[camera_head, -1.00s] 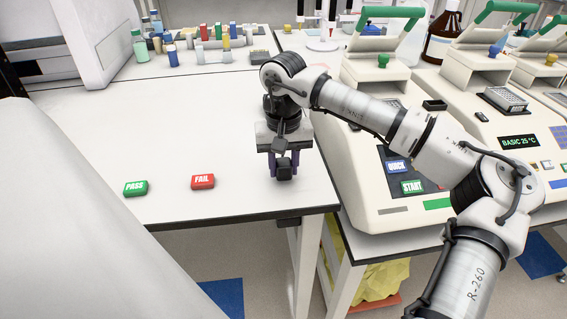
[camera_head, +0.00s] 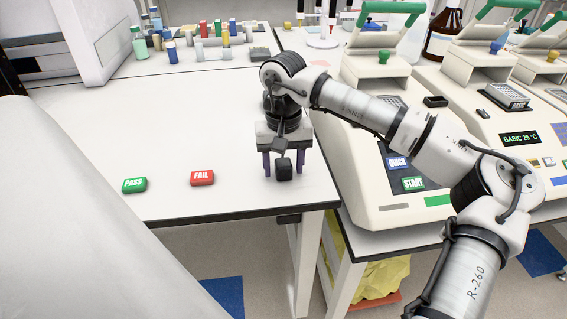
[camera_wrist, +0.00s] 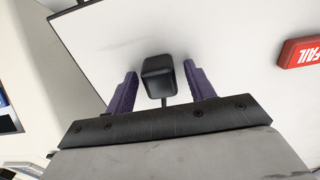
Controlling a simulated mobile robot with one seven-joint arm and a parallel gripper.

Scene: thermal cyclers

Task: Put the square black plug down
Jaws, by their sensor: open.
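The square black plug (camera_head: 284,172) is at the front right of the white table (camera_head: 110,95), close to its edge. My gripper (camera_head: 283,170) is right at it, pointing down with purple fingers. In the wrist view the plug (camera_wrist: 158,77) sits between the two purple fingers of my gripper (camera_wrist: 160,85), with a gap on each side. The fingers are open and apart from the plug. The plug looks to rest on the table, and a thin dark cord or stem runs from it towards my wrist.
A green PASS block (camera_head: 134,185) and a red FAIL block (camera_head: 202,178) lie left of my gripper. Thermal cyclers (camera_head: 400,160) stand on the bench to the right. Vials and bottles (camera_head: 200,45) stand at the back. The table's middle is clear.

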